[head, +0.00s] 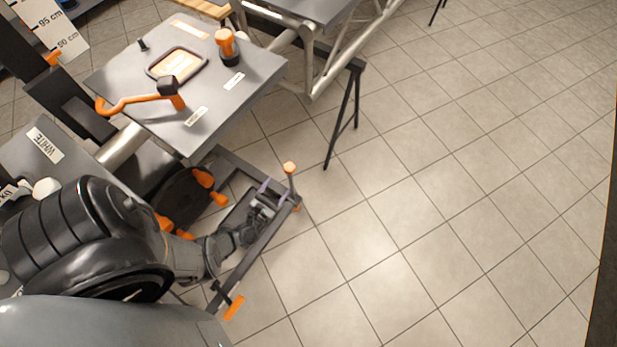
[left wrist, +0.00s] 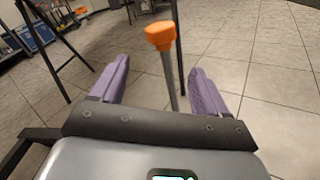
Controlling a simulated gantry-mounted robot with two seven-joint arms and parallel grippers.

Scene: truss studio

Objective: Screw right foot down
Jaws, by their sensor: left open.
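The foot screw has an orange knob (head: 290,167) on a thin grey upright rod, standing at the far corner of the low dark base frame. In the left wrist view its orange knob (left wrist: 160,36) and rod show between and beyond the purple fingers. My left gripper (head: 274,191) is open and low over the frame, just left of the rod. Its fingers (left wrist: 158,82) stand apart with nothing seen held between them. The knob is higher in the picture than the fingertips. The foot's bottom is mostly hidden by the frame. My right gripper is not in view.
A grey table (head: 235,95) with an orange-handled crank, a framed plate and an orange knob stands above the frame. Orange handles (head: 204,178) sit beside a dark wheel. A black trestle leg (head: 345,125) stands behind the foot. Tiled floor to the right is clear.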

